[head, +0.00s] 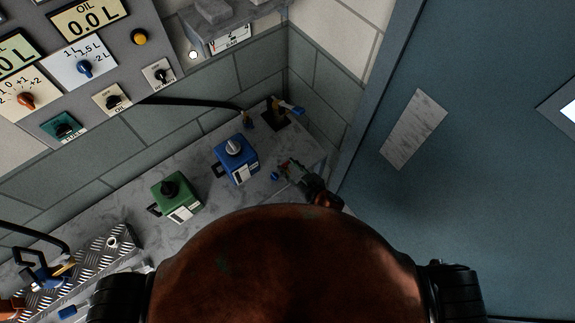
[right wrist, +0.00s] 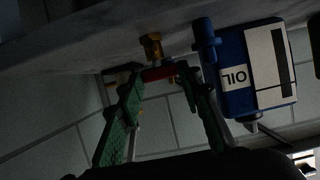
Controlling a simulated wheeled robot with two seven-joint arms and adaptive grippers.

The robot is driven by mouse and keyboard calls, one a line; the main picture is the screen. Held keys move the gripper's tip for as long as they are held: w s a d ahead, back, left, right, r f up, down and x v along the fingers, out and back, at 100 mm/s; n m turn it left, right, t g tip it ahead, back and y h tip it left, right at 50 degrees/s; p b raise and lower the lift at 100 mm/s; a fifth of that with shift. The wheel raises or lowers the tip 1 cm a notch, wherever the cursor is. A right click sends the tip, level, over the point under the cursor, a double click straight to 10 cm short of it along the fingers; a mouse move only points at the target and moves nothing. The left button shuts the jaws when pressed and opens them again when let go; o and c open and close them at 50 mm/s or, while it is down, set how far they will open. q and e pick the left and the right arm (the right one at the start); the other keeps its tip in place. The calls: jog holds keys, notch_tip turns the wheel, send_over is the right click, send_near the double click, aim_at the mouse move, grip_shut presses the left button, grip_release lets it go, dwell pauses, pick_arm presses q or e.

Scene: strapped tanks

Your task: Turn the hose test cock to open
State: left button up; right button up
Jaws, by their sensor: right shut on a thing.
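My right gripper (head: 290,170) is low over the front right of the grey bench, right of the blue box. In the right wrist view its two fingers (right wrist: 160,74) are closed on a small red handle. The red handle (right wrist: 157,72) sits against a brass fitting (right wrist: 151,44), which looks like the test cock. In the head view the gripper hides this handle. How far the handle is turned cannot be told. My left gripper is not in view.
The blue box (head: 236,160), labelled OIL in the right wrist view (right wrist: 235,77), stands close by. A green box (head: 176,196) stands further left. Behind are a black hose (head: 190,101) and a control panel (head: 105,75). A blue-grey door (head: 470,180) is at right.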

jog(key=shift+y, duration=0.3)
jog(key=o, duration=0.9)
jog(key=shift+s+d, duration=0.1)
jog(key=v, duration=1.1)
jog(key=shift+s+d+r, duration=0.2)
jog(key=shift+s+r, duration=0.05)
jog(key=shift+r, duration=0.05)
